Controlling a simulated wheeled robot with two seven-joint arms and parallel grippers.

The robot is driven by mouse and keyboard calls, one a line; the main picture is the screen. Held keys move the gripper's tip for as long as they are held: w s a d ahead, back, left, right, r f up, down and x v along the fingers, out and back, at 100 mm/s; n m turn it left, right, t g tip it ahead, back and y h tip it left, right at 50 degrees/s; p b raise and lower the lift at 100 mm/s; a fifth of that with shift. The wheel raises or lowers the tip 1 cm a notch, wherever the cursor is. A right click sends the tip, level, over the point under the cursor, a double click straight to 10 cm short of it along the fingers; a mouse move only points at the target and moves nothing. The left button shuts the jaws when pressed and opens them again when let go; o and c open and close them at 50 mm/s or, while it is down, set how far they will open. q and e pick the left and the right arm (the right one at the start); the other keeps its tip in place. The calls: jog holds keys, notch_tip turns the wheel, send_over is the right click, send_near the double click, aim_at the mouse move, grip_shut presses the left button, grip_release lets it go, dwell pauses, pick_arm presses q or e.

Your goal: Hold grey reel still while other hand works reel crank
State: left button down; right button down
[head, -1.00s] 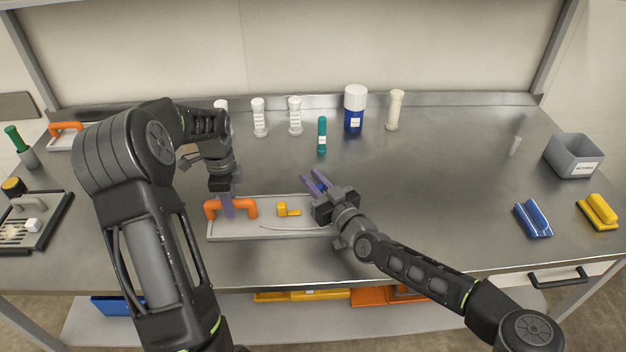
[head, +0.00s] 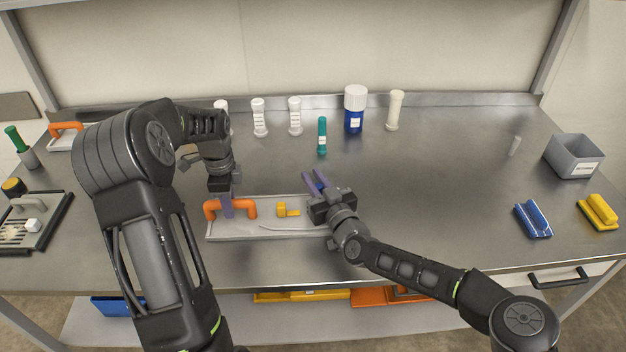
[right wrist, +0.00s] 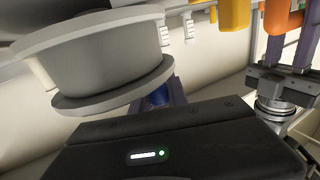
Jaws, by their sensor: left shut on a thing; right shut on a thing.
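The grey reel (right wrist: 95,60) shows large in the right wrist view, close to my right gripper. In the head view I cannot make it out; my right gripper hides that end of the pale tray (head: 250,236). My right gripper (head: 317,184) is shut on a small blue part between its purple fingers, which also shows in the right wrist view (right wrist: 157,98); it appears to be the crank knob.
A yellow block (head: 288,209) and a thin pale tube lie on the tray. White tubes, a teal tube (head: 322,136) and a blue bottle (head: 354,110) stand behind. A grey bin (head: 575,155), blue holder (head: 533,218) and yellow holder (head: 598,211) are at right. The right-centre table is clear.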

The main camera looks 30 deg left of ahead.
jog(key=m+t+h, duration=0.1)
jog(key=t, duration=0.1)
jog(key=w+m+t+h, duration=0.1)
jog(key=m+h, duration=0.1)
jog(key=w+m+t+h, duration=0.1)
jog(key=t+h, duration=0.1)
jog(key=shift+d+r+m+t, duration=0.1)
jog(key=shift+d+m+t, duration=0.1)
jog(key=shift+m+t, duration=0.15)
jog(key=shift+w+d+m+t+h, duration=0.25)
jog(key=shift+m+t+h, duration=0.15)
jog(key=shift+m+h, duration=0.35)
jog(key=shift+w+d+m+t+h, duration=0.2)
jog(key=shift+w+m+t+h, duration=0.25)
jog(key=shift+h, duration=0.55)
jog(key=shift+w+d+m+t+h, duration=0.1)
jog(key=shift+d+m+t+h, duration=0.15)
jog(key=shift+m+h, duration=0.5)
jog(key=c, duration=1.3)
grip_release()
jog(key=shift+n, duration=0.3)
jog(key=v, duration=1)
jog(key=shift+s+a, duration=0.2)
jog(key=shift+s, duration=0.2)
jog(key=shift+s+d, duration=0.15)
jog(key=shift+s, duration=0.2)
jog(key=shift+s+d, duration=0.2)
jog(key=shift+d, duration=0.2)
